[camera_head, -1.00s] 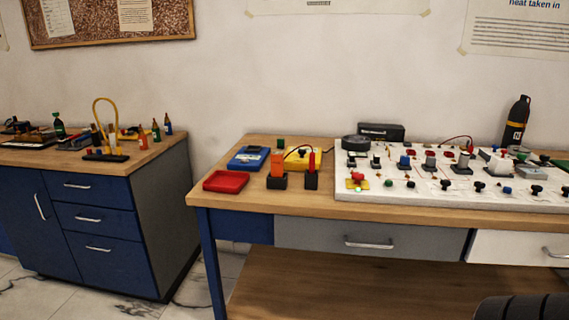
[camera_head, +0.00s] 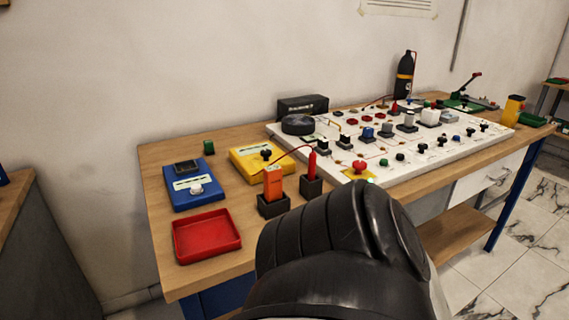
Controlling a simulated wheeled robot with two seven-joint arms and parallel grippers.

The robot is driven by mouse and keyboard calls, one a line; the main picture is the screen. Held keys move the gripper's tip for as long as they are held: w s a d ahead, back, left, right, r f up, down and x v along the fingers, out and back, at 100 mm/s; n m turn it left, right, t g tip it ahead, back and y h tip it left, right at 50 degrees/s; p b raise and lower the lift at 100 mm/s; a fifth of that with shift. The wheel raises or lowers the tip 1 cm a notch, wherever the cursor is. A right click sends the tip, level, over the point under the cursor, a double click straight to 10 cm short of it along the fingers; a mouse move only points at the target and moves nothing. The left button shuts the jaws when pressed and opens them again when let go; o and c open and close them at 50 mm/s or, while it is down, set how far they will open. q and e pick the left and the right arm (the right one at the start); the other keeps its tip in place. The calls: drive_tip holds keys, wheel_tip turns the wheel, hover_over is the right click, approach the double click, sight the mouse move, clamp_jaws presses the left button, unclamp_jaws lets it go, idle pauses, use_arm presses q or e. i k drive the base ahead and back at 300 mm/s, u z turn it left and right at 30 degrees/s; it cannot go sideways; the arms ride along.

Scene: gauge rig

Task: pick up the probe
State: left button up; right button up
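A slim red probe (camera_head: 312,163) stands upright in a small black holder (camera_head: 311,188) near the front edge of the bench. A thin red lead arcs from its top to the left, toward the yellow box (camera_head: 262,159) and an orange block (camera_head: 273,181); where it ends is hard to tell. The orange block stands in its own black holder (camera_head: 273,206), just left of the probe. Neither of my grippers shows. A dark, ribbed link of my own arm fills the lower middle, in front of the bench edge.
A red tray (camera_head: 207,236) and a blue meter (camera_head: 193,187) lie left of the holders. A white board (camera_head: 434,155) with several knobs and blocks covers the right of the bench. A black bottle (camera_head: 404,77) stands behind. Bare wood shows at the back left.

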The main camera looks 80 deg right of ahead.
sight(312, 156)
drive_tip(key=z, duration=2.35)
